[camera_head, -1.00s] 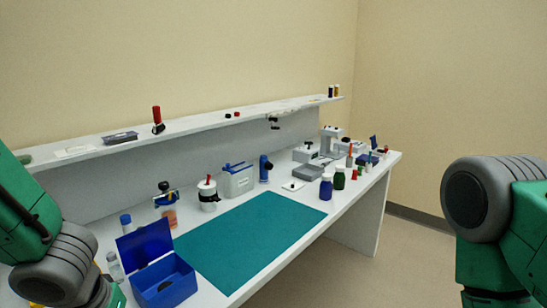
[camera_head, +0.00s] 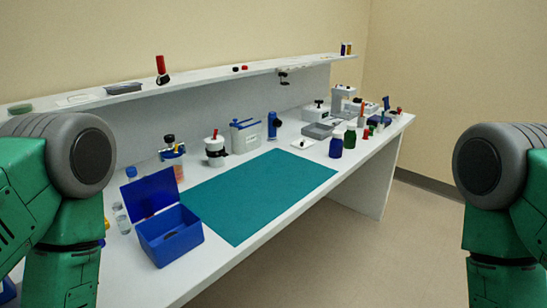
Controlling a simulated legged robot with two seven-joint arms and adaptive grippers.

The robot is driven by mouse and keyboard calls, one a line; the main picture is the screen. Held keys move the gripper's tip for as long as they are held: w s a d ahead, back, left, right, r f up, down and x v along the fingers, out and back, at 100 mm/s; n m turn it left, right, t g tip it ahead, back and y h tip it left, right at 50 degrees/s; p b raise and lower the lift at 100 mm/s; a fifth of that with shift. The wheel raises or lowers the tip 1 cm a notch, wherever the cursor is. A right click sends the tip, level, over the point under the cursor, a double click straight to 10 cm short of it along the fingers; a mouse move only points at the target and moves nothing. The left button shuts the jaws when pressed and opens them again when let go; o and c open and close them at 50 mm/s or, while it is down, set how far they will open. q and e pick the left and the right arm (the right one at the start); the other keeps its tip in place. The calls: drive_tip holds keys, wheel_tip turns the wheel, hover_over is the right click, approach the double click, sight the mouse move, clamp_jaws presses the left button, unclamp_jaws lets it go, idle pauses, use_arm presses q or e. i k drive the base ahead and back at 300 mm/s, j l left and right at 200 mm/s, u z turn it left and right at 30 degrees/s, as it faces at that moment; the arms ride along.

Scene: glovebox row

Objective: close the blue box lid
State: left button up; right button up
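The blue box (camera_head: 172,241) stands on the white bench at its near left, beside the green mat. Its blue lid (camera_head: 150,193) is open and stands up, tilted back, at the box's rear left side. Parts of my two green and grey arms show at the left and right picture edges. Neither gripper is in the picture, and nothing of mine touches the box or lid.
A green mat (camera_head: 259,193) covers the bench's middle and is bare. Clear bottles (camera_head: 121,217) stand just left of the lid. A shelf (camera_head: 205,79) runs along the back.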

sight(147, 196)
drive_tip(key=u, duration=0.9)
